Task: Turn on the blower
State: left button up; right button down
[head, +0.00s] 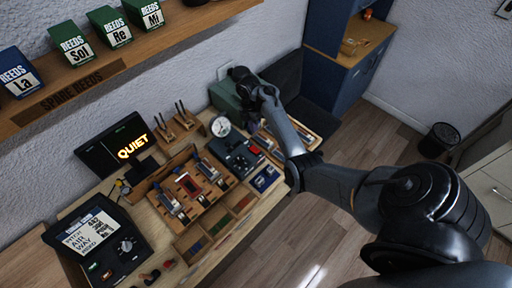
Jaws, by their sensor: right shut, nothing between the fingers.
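My right arm reaches in from the right, and its dark wrist is over the back right of the workbench. My right gripper (251,122) points down there, small and partly hidden by my own arm, and is shut and empty. A green box (224,97) stands at the back of the bench, just left of my wrist; no label marks it as the blower. A dark blue unit with small controls (236,156) lies in front of it, left of my gripper. I cannot tell whether a blower switch is touched. My left gripper is out of view.
A wooden tray (190,190), a screen reading "QUIET" (132,148) and an open black case (95,240) lie further left. A shelf with reed boxes (75,44) hangs above. Open floor is at the right.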

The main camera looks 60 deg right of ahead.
jog(key=shift+f, duration=0.15)
jog(key=b, duration=0.1)
send_near(257, 151)
jog(key=f, duration=0.5)
jog(key=shift+s+f, duration=0.1)
jog(key=shift+s, duration=0.25)
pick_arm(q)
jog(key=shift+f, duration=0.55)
pick_arm(e)
jog(key=shift+s+f, duration=0.1)
jog(key=shift+f, duration=0.7)
jog(key=shift+a, duration=0.15)
